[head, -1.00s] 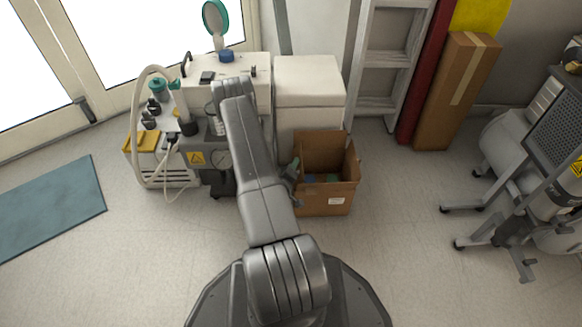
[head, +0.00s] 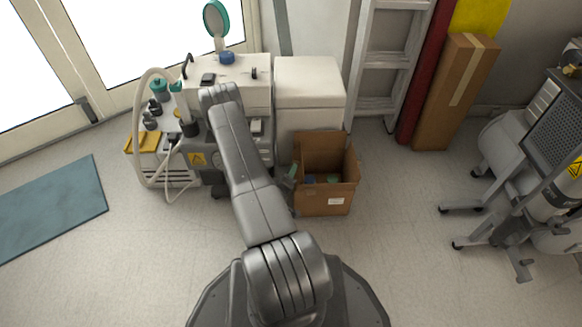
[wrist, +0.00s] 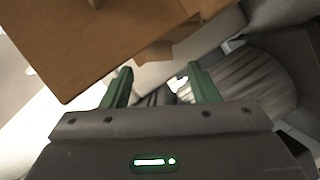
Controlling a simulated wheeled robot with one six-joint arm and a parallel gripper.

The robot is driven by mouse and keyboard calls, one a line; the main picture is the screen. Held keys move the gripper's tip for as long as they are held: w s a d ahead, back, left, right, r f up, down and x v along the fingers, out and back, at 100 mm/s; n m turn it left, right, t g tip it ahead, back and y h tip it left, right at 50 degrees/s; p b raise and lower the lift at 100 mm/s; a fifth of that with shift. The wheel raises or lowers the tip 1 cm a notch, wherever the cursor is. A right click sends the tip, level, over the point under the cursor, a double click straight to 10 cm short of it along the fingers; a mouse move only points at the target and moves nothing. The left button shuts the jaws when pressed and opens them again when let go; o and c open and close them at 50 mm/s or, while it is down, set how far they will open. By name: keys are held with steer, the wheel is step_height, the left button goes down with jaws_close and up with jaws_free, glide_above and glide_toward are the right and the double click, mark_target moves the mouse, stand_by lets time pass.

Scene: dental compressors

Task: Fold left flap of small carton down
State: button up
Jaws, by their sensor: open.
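The small carton (head: 325,203) is an open brown cardboard box on the floor, right of my arm in the head view. Its back flap (head: 320,143) stands up, and its right side also rises. Its left flap cannot be made out clearly beside my gripper. My gripper (wrist: 163,80) is open, with two green fingers and no object visible between them. In the head view, a green finger shows at the carton's left side, with the rest mostly hidden by my arm. In the wrist view, a brown cardboard panel (wrist: 110,40) fills the upper left, beyond the fingers; contact cannot be told.
A white cabinet (head: 308,85) stands behind the carton. A compressor unit (head: 200,155) with hoses stands to the left, partly behind my arm. A ladder (head: 385,60) and tall carton (head: 455,95) lean at the back. Floor right of the carton is clear.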

steer(key=p+v, duration=0.2)
steer(key=v, duration=0.7)
